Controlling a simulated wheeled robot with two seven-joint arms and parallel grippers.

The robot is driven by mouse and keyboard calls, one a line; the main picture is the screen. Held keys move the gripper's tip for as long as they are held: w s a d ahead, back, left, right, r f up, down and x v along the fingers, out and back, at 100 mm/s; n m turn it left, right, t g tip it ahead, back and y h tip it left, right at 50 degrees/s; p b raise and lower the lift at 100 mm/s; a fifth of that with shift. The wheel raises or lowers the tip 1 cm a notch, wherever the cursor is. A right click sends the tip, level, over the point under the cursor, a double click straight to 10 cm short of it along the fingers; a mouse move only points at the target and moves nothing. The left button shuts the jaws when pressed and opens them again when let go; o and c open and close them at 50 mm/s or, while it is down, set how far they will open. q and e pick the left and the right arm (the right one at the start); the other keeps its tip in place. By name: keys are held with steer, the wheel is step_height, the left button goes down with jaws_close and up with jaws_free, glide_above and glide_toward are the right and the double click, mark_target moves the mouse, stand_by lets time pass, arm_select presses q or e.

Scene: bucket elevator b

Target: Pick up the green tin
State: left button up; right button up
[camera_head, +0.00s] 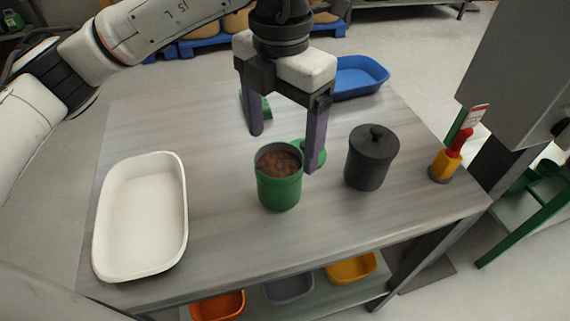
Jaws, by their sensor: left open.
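The green tin (279,190) stands upright and open on the grey table, with brown contents (278,164) showing inside. A green round piece (310,152), perhaps its lid, shows behind the tin, partly hidden by a finger. My left gripper (284,152) comes in from the upper left and points down. Its two dark purple fingers are spread wide with nothing seen between them. The fingertips appear above and behind the tin; I cannot tell their exact distance from it. My right gripper is not in view.
A dark lidded pot (370,160) stands close right of the tin. A white tray (184,230) lies at the left, a blue tray (362,77) at the back. A red and yellow tool (449,158) stands at the right edge. Another green thing (265,108) sits behind the gripper.

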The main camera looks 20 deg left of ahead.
mark_target(281, 174)
arm_select(q)
steer(key=f, duration=0.3)
steer(key=shift+s+f, duration=0.3)
steer(key=shift+f, duration=0.05)
step_height(281, 174, down, 5)
steer(key=shift+w+f+p, duration=0.1)
steer(key=shift+p, duration=0.25)
steer(key=c, duration=1.6)
